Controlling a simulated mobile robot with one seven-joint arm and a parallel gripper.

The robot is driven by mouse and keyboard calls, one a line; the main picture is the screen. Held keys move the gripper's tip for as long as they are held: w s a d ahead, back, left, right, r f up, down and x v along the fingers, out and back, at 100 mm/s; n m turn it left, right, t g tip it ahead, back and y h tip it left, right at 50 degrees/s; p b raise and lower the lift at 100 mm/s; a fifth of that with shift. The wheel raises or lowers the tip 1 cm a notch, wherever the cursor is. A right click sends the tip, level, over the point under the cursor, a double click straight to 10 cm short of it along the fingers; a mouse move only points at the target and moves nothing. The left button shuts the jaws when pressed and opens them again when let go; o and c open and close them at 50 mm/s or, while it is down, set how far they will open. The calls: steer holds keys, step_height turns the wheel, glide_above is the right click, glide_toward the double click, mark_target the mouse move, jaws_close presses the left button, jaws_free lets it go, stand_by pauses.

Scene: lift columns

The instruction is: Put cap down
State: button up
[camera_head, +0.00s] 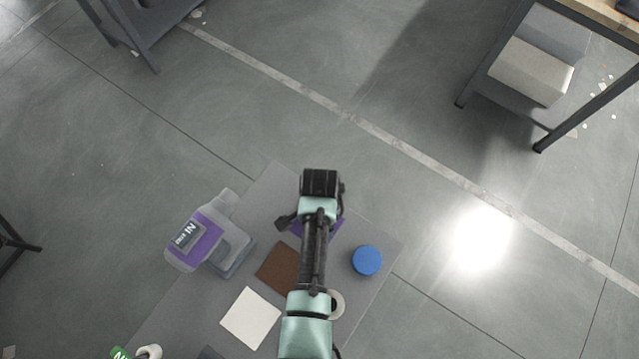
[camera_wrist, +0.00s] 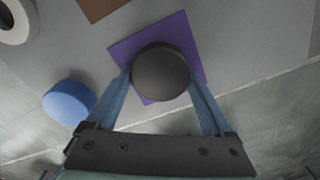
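A dark round cap (camera_wrist: 161,72) sits between the two blue fingers of my gripper (camera_wrist: 160,75) in the wrist view. The fingers press against its left and right sides. Below it is a purple square (camera_wrist: 125,52), which also shows partly beside my arm in the head view (camera_head: 335,227). Whether the cap touches the square cannot be told. A blue round cap (camera_head: 367,260) stands on the table to the right of my arm; it shows at left in the wrist view (camera_wrist: 69,101). My arm hides the dark cap in the head view.
The grey table (camera_head: 265,190) also bears a purple-labelled jug (camera_head: 207,222), a brown square (camera_head: 277,267), a white square (camera_head: 250,318) and a white ring (camera_head: 338,305) close beside my arm. The table's far edge is near the purple square.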

steer(key=shift+o, duration=0.7)
step_height(320, 180, up, 12)
steer(key=w+a+r+n+t, duration=0.1)
steer(key=w+r+n+t, duration=0.2)
steer(key=w+r+t, duration=0.75)
steer(key=w+r+n+t, duration=0.2)
steer(key=w+r, duration=0.2)
steer(key=r, duration=1)
steer(key=w+r+n+t, duration=0.25)
steer(key=w+r, duration=0.25)
steer(key=r, duration=0.9)
steer(key=s+r+n+t, duration=0.2)
steer(key=s+r+t, duration=0.2)
steer(key=r, duration=0.6)
steer(key=s+r+n+t, duration=0.1)
steer(key=s+r+t, duration=0.3)
steer(key=r, duration=0.6)
steer(key=s+r+n+t, duration=0.2)
steer(key=s+r+t, duration=0.2)
steer(key=s+r, duration=0.4)
step_height(320, 180, up, 3)
steer(key=shift+d+n+p, duration=0.2)
steer(key=shift+n+p, duration=0.1)
steer(key=shift+n, duration=0.05)
